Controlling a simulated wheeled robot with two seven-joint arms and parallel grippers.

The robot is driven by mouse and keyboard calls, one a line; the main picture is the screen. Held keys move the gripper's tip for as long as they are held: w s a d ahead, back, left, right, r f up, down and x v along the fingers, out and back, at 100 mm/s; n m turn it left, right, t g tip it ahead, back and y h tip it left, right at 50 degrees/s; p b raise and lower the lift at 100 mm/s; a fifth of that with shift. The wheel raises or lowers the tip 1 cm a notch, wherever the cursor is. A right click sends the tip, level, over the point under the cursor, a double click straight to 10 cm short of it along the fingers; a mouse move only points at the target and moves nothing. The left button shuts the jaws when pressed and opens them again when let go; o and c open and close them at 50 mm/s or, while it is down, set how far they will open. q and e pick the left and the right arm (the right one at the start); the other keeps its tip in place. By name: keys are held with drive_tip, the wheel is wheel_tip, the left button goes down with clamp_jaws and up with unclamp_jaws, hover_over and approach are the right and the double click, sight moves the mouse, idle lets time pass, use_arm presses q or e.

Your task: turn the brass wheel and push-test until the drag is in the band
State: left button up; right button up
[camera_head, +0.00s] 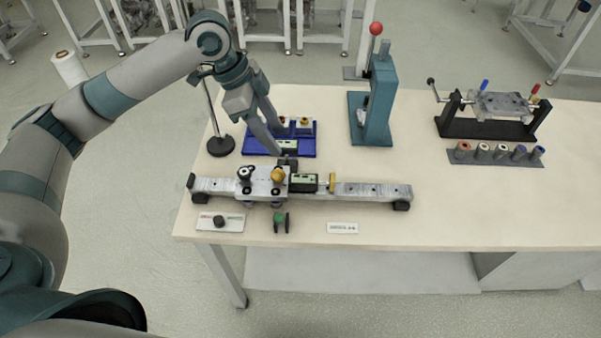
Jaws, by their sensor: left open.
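The brass wheel (278,174) sits on the carriage (262,187) of a grey metal rail (370,191) near the table's front left. A dark wheel or knob (244,173) stands left of it on the same carriage. A small dark box with a pale green display (304,182) is just right of the carriage, with a yellow part (332,182) at its right end. My left gripper (287,163) is open, pointing down just behind the brass wheel; I cannot tell whether it touches anything. My right gripper is not in view.
A blue tray (250,144) lies behind the rail, partly hidden by my left arm. A teal press with a red knob (380,100) stands further back. A black-framed fixture (490,115) and a row of rollers (495,153) are at the right. The front right tabletop is clear.

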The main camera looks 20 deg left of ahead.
sight(303, 178)
use_arm(q)
drive_tip(key=p+x, duration=0.3)
drive_tip(key=x, duration=1.2)
drive_tip(key=shift+d+f, duration=0.2)
drive_tip(key=shift+f, duration=0.1)
drive_tip(key=shift+c, duration=0.6)
drive_tip(key=shift+w, duration=0.1)
clamp_jaws()
